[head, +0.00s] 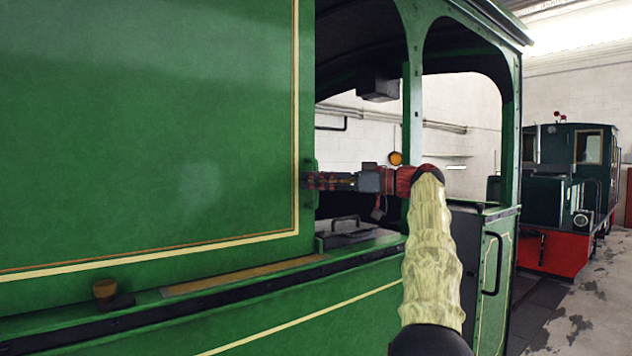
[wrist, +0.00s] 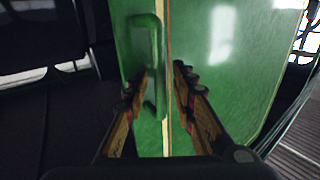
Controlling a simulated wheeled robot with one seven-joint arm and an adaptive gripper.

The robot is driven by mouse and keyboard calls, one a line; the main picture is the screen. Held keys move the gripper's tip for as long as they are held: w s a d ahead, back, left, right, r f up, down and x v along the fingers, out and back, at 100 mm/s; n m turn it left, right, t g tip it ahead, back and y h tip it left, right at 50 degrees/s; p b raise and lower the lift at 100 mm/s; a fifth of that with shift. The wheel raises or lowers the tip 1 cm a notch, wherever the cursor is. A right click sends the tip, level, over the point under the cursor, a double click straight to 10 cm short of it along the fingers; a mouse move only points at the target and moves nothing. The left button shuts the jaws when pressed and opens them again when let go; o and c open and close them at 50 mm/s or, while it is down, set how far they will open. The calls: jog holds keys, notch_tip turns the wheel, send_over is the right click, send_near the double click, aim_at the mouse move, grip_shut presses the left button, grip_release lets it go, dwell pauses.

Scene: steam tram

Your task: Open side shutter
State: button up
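The side shutter is a large green panel with a cream and orange border line. It fills the left of the head view (head: 150,120) and the middle and right of the wrist view (wrist: 230,75). A green vertical handle (wrist: 158,40) stands near its edge in the wrist view. My gripper (wrist: 163,75) is open, its fingers on either side of the handle's lower part. The left finger overlaps the handle in the picture; I cannot tell if they touch. In the head view my gripper (head: 310,181) reaches leftward to the shutter's right edge, which partly hides the fingertips.
The cab opening (head: 460,110) lies right of the shutter, with a green post (head: 412,120) between openings. A ledge with a black lidded box (head: 345,232) lies below my gripper. A brass-coloured knob (head: 104,290) stands on the lower ledge. Another locomotive (head: 570,200) stands at the far right.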

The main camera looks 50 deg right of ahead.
jog(key=v, duration=1.2)
dwell(0.5)
